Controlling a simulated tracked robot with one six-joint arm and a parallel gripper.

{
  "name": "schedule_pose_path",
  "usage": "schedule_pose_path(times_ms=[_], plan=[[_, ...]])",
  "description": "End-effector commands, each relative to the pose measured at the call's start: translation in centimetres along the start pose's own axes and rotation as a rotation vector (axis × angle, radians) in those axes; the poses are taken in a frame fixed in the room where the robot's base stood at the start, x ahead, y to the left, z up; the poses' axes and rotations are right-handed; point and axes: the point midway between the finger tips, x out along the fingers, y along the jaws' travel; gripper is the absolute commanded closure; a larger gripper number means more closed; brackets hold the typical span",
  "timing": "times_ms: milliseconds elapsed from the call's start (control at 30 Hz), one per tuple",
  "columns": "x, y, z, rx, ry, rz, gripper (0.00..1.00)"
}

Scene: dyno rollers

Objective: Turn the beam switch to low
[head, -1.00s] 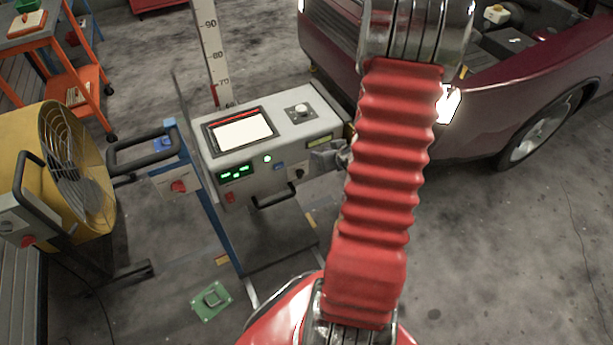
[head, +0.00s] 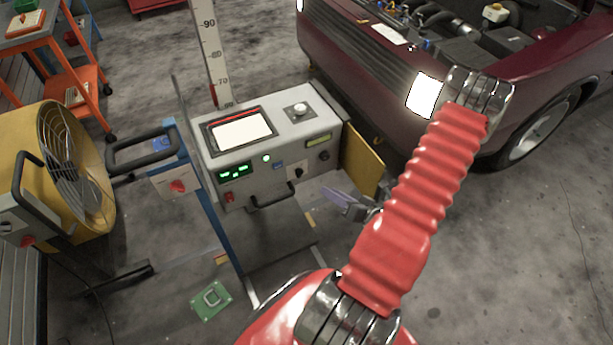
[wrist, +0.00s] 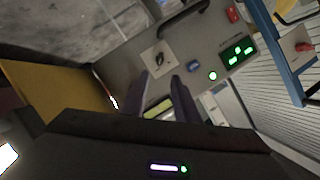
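The grey tester console (head: 225,150) stands left of my arm. On its front a black rotary switch (head: 298,173) sits on a light plate; it also shows in the wrist view (wrist: 160,59). A second dark round knob (head: 323,155) is at the panel's right end, under a yellow-green display (head: 317,141). Lettering is too small to read, so I cannot tell which knob is the beam switch or its setting. My gripper (head: 347,200) is in front of the panel, right and below the knobs, apart from them. In the wrist view its fingers (wrist: 162,84) are apart with nothing between them.
A yellow panel (head: 362,160) stands at the console's right end. A black handle (head: 273,200) juts from its front. The dark red car (head: 345,65) is behind on the right, a yellow fan (head: 35,125) on the left. The floor on the right is clear.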

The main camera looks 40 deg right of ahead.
Motion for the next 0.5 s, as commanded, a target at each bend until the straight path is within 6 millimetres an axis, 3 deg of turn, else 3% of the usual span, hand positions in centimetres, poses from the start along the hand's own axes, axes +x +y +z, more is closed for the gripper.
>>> schedule_pose_path(times_ms=[500], plan=[[1.3, 0.0, 0.0, -0.002, -0.004, 0.0, 0.72]])
